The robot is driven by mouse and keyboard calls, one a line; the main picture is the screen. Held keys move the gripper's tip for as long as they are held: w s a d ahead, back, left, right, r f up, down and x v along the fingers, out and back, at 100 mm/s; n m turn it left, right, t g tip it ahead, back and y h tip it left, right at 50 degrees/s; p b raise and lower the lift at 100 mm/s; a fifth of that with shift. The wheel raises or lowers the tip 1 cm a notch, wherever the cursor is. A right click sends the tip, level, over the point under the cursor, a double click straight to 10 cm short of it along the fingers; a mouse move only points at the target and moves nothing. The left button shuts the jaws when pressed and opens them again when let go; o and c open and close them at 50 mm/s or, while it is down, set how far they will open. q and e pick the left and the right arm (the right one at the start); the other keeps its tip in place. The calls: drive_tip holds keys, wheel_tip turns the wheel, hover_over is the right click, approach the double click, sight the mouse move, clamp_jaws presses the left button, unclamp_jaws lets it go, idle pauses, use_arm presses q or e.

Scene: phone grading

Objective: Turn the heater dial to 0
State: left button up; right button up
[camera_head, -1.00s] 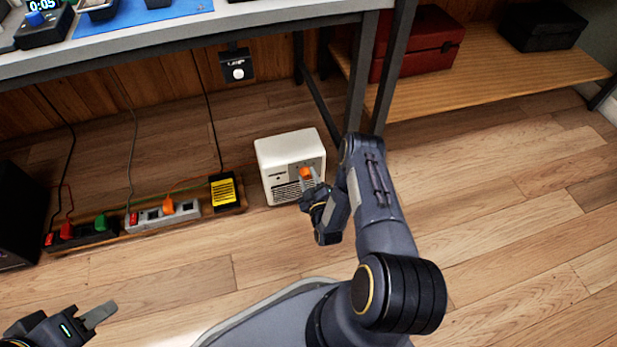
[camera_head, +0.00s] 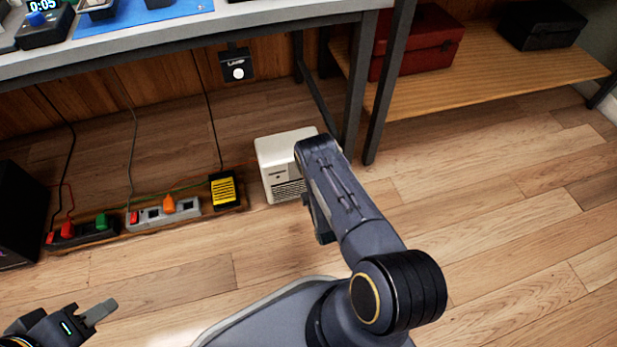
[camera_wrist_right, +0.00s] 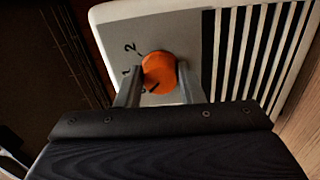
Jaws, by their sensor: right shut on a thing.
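The heater (camera_head: 283,150) is a white box on the floor under the bench in the head view; my right arm hides its right side and dial there. In the right wrist view, the round orange dial (camera_wrist_right: 159,71) sits on the heater's grey panel (camera_wrist_right: 186,35) beside the slatted grille. My right gripper (camera_wrist_right: 160,76) is shut on the dial, one finger at each side. A "2" shows above left of the dial; other marks are partly covered. A dark mark shows low on the dial; its exact setting is unclear. My left gripper (camera_head: 97,313) is at lower left, away from the heater.
Power strips (camera_head: 163,214) with coloured plugs and a yellow-black box (camera_head: 225,191) stand left of the heater. A red case (camera_head: 424,40) sits on the shelf at right. The front floor is open.

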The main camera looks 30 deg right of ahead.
drive_tip(key=shift+d+n, duration=0.1)
drive_tip(key=shift+n, duration=0.3)
drive_tip(key=o, duration=1)
drive_tip(key=p+v, duration=0.2)
drive_tip(key=v, duration=0.5)
drive_tip(key=shift+s+p, duration=0.4)
